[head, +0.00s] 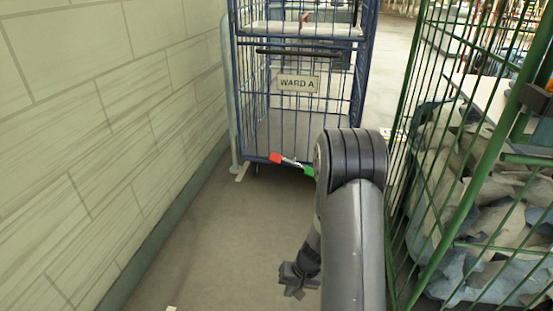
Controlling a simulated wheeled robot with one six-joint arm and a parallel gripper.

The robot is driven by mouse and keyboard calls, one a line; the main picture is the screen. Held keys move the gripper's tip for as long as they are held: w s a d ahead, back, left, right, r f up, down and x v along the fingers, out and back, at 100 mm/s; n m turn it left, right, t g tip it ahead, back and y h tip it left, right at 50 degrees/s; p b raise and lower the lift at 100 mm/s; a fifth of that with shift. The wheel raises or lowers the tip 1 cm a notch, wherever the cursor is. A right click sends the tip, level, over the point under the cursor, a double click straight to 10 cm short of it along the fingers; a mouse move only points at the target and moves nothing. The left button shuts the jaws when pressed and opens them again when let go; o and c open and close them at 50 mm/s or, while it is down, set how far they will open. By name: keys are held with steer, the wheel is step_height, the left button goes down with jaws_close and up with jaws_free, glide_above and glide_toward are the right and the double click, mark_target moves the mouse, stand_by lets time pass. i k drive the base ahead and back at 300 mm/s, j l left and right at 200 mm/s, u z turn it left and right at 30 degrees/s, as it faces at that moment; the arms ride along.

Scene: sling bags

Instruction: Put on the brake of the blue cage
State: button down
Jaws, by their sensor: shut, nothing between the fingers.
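The blue cage (315,112) stands ahead at the top middle of the head view, with a "WARD A" sign (298,83) on its front. At its lower front edge is a brake bar with a red pedal (275,158) at the left and a green pedal (309,171) at the right. The red end looks a little higher than the green end. My arm partly covers the cage's lower right corner. My gripper (295,284) is low in the view, shut and empty, apart from the cage and the pedals.
A pale block wall (90,120) runs along the left, with a grey post (232,110) beside the blue cage. A green cage (420,170) filled with grey and white bags stands close on the right. The floor (215,235) between wall and arm is clear.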

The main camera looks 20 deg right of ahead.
mark_target(275, 158)
steer(key=i+l+z, duration=0.1)
steer(key=i+z, duration=0.3)
steer(key=i, duration=2.65)
